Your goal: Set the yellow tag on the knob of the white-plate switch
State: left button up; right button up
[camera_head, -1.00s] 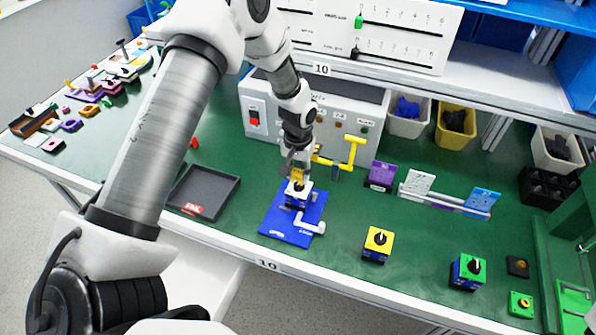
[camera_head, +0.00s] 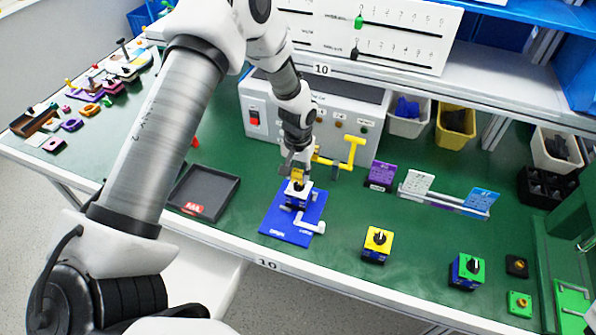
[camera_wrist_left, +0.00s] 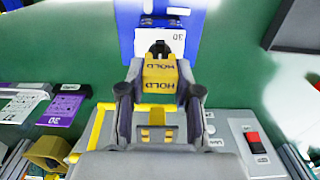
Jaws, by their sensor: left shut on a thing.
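The yellow tag (camera_wrist_left: 160,75), printed HOLD, is between the two fingers of my left gripper (camera_wrist_left: 158,92) in the left wrist view. It also shows in the head view (camera_head: 298,174), just above the white-plate switch (camera_head: 297,195). That switch stands on a blue base (camera_head: 280,224). In the left wrist view its white plate (camera_wrist_left: 147,44) and black knob (camera_wrist_left: 159,48) lie just beyond the tag, and the tag hides part of the knob. I cannot tell whether tag and knob touch. My left gripper (camera_head: 297,168) is shut on the tag. My right gripper is not in view.
A yellow-plate switch (camera_head: 377,243) and a green-plate switch (camera_head: 467,271) stand to the right. A black tray (camera_head: 204,192) lies to the left. A grey control box (camera_head: 262,105) with a yellow bracket (camera_head: 350,152) is behind. Green bench between the switches is clear.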

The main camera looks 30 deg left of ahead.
pick_arm(q)
jog(key=shift+f+b, duration=0.65)
jog(key=shift+f, duration=0.5)
jog(key=o, duration=0.9)
jog(key=shift+o, duration=0.2)
notch_tip(320, 180, up, 12)
jog(key=shift+r, duration=0.1)
notch_tip(320, 180, up, 9)
jog(key=p, duration=0.9)
send_over(298, 172)
jog(key=shift+b, duration=0.3)
